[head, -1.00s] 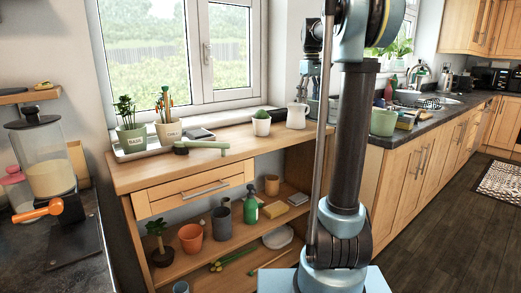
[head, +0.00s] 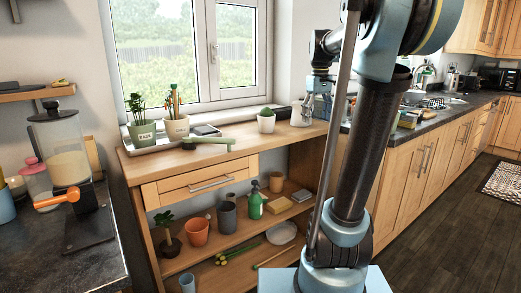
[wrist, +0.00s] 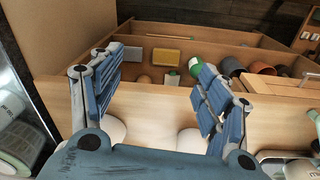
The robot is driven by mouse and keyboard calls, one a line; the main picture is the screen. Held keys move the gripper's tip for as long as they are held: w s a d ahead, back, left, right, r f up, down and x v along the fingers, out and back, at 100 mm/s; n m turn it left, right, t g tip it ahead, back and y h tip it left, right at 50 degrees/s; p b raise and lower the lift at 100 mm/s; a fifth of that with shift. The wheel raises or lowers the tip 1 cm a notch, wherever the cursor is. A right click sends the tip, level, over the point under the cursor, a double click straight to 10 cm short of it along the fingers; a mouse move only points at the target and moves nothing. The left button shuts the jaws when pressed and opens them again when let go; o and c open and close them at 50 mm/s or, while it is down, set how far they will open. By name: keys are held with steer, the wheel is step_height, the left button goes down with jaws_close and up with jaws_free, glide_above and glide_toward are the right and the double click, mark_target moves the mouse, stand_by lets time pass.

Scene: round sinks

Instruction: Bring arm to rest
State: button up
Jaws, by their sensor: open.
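My arm rises from its base at the lower middle of the head view, with its dark link leaning to the right. My gripper (head: 316,108) hangs over the right end of the wooden bench (head: 245,140), near the white mug (head: 297,114), which it partly covers. In the wrist view my gripper (wrist: 156,62) has its two blue fingers spread wide apart with nothing between them. Pale rounded shapes show behind the fingers; I cannot tell whether one is the mug.
The bench holds potted herbs (head: 142,131), a green-handled tool (head: 208,141) and a small cactus pot (head: 266,124). Shelves below hold pots and a green spray bottle (head: 255,203).

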steer(key=s+a+f+m, duration=0.1)
steer(key=s+f+m, duration=0.1)
steer(key=s+f, duration=1.1)
steer(key=s+a+f+m+t, duration=0.1)
steer(key=s+f+m, duration=0.2)
steer(key=s+f, duration=1)
steer(key=shift+a+f, duration=0.15)
steer(key=shift+a, duration=0.15)
